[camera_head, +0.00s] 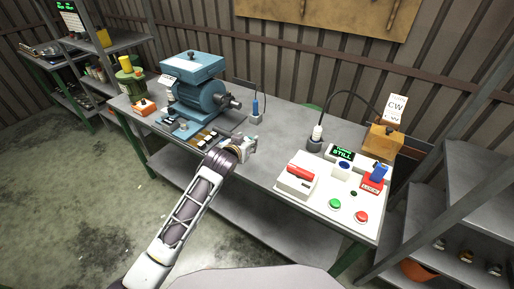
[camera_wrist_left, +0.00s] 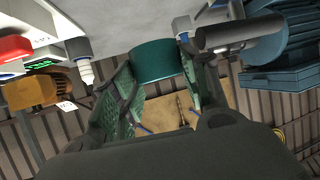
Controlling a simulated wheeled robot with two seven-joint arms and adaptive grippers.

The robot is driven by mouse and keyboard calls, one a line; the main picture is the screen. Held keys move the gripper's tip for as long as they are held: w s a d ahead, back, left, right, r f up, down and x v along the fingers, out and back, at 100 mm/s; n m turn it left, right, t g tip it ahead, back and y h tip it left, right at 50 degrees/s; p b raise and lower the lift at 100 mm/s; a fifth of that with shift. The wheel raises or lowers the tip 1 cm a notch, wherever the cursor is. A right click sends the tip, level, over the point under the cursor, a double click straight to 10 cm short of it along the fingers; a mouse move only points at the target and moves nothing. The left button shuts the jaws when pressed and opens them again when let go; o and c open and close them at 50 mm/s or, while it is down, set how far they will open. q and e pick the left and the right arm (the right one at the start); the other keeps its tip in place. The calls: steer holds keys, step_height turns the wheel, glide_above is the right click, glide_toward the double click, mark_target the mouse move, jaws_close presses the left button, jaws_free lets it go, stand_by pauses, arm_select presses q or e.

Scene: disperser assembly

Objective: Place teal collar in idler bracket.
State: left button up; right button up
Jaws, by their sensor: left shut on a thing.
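The teal collar (camera_wrist_left: 157,62) is a short, wide cylinder held between the green-padded fingers of my left gripper (camera_wrist_left: 158,84) in the left wrist view. In the head view my left gripper (camera_head: 247,147) is over the bench, to the lower right of the blue motor; the collar cannot be made out there. A small grey block (camera_head: 255,118) with a blue upright piece stands to the right of the motor shaft; I cannot tell whether it is the idler bracket. In the left wrist view a grey post (camera_wrist_left: 183,28) shows beside the shaft, apart from the collar. My right gripper is out of view.
The blue motor (camera_head: 201,96) with its grey shaft (camera_head: 230,103) stands at the left of the bench (camera_head: 285,130). A control panel (camera_head: 344,200) with buttons, a red-topped box (camera_head: 298,178) and an orange box (camera_head: 382,141) are at the right. The middle bench is mostly clear.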

arm_select(q)
steer(key=f, duration=0.3)
steer(key=shift+s+d, duration=0.2)
steer(key=shift+d, duration=0.05)
steer(key=shift+s+f+m+h, duration=0.15)
steer(key=shift+f+m+h, duration=0.15)
steer(key=shift+f, duration=0.15)
